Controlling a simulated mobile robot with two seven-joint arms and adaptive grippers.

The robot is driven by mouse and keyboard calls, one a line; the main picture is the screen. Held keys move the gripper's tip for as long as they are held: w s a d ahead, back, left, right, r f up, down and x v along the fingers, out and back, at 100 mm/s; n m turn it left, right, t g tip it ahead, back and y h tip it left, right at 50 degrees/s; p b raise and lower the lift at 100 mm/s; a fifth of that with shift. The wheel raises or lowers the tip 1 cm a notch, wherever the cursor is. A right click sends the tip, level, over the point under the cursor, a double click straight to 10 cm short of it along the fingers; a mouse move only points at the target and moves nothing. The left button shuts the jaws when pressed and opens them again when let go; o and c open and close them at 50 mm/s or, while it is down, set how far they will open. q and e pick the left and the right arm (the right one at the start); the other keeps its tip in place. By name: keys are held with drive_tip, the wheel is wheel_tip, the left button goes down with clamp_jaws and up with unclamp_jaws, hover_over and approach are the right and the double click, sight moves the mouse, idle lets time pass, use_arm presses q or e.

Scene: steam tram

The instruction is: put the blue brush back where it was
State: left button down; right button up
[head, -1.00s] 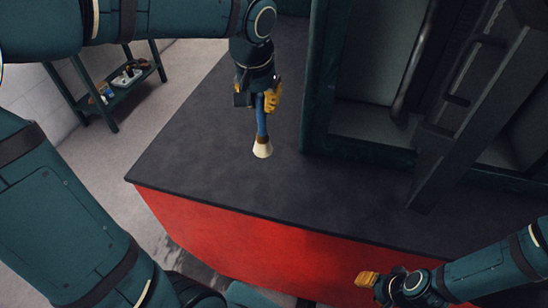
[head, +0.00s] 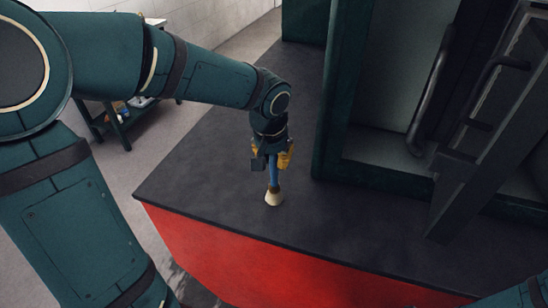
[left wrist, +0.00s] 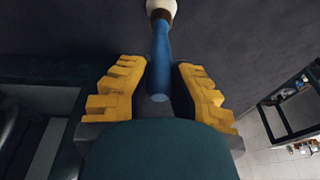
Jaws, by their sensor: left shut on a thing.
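The blue brush (head: 274,178) has a blue handle and a pale bristle tip. In the head view it hangs tip down over the dark deck top; whether the tip touches the deck, I cannot tell. My left gripper (head: 272,160) is shut on the handle with its yellow fingers. In the left wrist view the brush (left wrist: 160,50) runs between the fingers of my left gripper (left wrist: 163,75), its pale end at the top edge. My right gripper is out of view; only a bit of its arm shows at the lower right.
The dark deck (head: 215,170) is bare around the brush, with a red side (head: 240,260) at its front edge. A green-framed cab opening (head: 328,120) with rails stands to the right. A green stand (head: 105,125) with small items on its shelf is at the back left.

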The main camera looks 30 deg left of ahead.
use_arm(q)
drive_tip(key=c, duration=1)
unclamp_jaws()
drive_tip(key=p+v, duration=0.2)
drive_tip(key=v, duration=1)
drive_tip(key=shift+p, duration=0.35)
